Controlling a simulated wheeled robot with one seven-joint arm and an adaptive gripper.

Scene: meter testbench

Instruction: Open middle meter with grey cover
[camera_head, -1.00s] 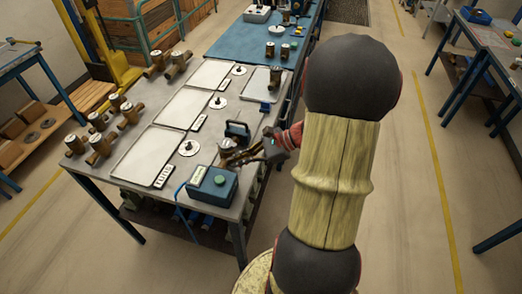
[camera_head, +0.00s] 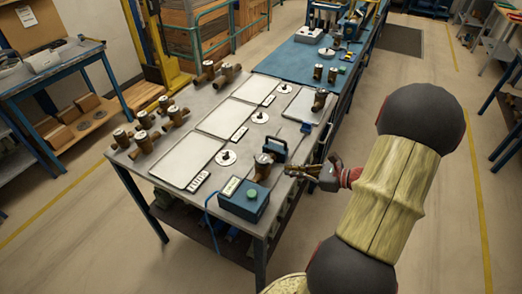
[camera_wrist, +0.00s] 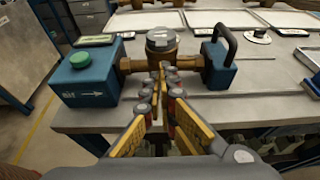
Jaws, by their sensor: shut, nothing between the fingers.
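A brass meter with a round grey cover (camera_wrist: 162,38) is held in the test bench between a blue box with a green button (camera_wrist: 88,78) and a blue clamp with a black handle (camera_wrist: 220,62). The cover looks shut in the wrist view. In the head view the meter (camera_head: 263,168) stands near the right edge of the table. My gripper (camera_wrist: 160,74) is shut and empty. Its fingertips are in front of the meter, below the cover, and I cannot tell whether they touch its body. In the head view my gripper (camera_head: 292,172) is to the right of the meter.
The grey table (camera_head: 150,172) carries white trays (camera_head: 187,160), several brass meters at the left (camera_head: 143,138) and white discs with black knobs (camera_head: 227,157). A blue-topped table (camera_head: 290,62) stands behind. The floor right of the table is open.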

